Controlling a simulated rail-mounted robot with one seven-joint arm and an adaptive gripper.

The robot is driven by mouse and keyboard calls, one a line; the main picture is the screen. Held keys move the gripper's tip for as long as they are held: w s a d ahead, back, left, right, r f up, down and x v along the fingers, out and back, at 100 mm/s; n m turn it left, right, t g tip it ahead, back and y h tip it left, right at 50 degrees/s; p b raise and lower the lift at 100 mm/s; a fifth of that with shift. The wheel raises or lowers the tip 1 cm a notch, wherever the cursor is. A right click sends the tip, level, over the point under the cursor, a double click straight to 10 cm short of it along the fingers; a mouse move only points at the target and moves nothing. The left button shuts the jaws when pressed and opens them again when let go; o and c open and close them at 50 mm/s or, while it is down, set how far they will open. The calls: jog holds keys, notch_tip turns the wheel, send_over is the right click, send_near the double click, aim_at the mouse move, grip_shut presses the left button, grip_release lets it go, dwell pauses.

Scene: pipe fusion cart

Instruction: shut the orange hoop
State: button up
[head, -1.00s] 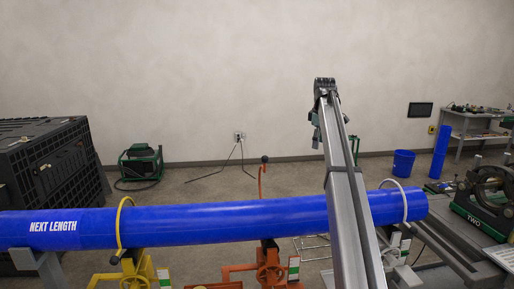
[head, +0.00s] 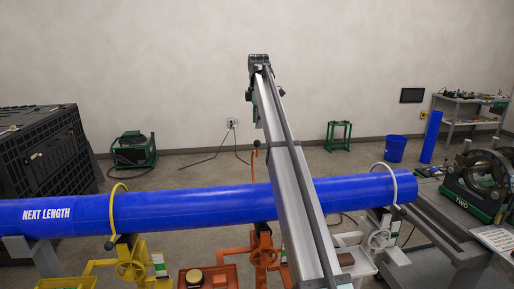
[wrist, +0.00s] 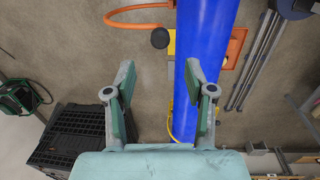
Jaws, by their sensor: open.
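The orange hoop (head: 254,162) stands up behind the blue pipe (head: 190,208) in the head view, seen nearly edge-on, with a black knob (head: 256,144) on top. It is open, not arching over the pipe. In the wrist view the hoop (wrist: 122,13) curves out left of the pipe (wrist: 205,45), with the knob (wrist: 160,38) at its free end. My gripper (wrist: 160,72) is open and empty in the wrist view. In the picture, the knob lies just beyond its fingertips, apart from them.
A yellow hoop (head: 112,208) and a white hoop (head: 392,180) arch over the pipe on either side. The orange stand (head: 264,252) is below the pipe. A black crate (head: 45,155) stands left, a fusion machine (head: 480,185) right. The floor behind the pipe has free room.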

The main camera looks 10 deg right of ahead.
aim_at(257, 141)
jog(key=f+p, duration=0.1)
jog(key=f, duration=0.5)
jog(key=f+p, duration=0.1)
jog(key=f, duration=0.2)
jog(key=shift+w+f+p, duration=0.25)
jog(key=shift+w+p, duration=0.05)
jog(key=shift+w, duration=0.1)
grip_shut()
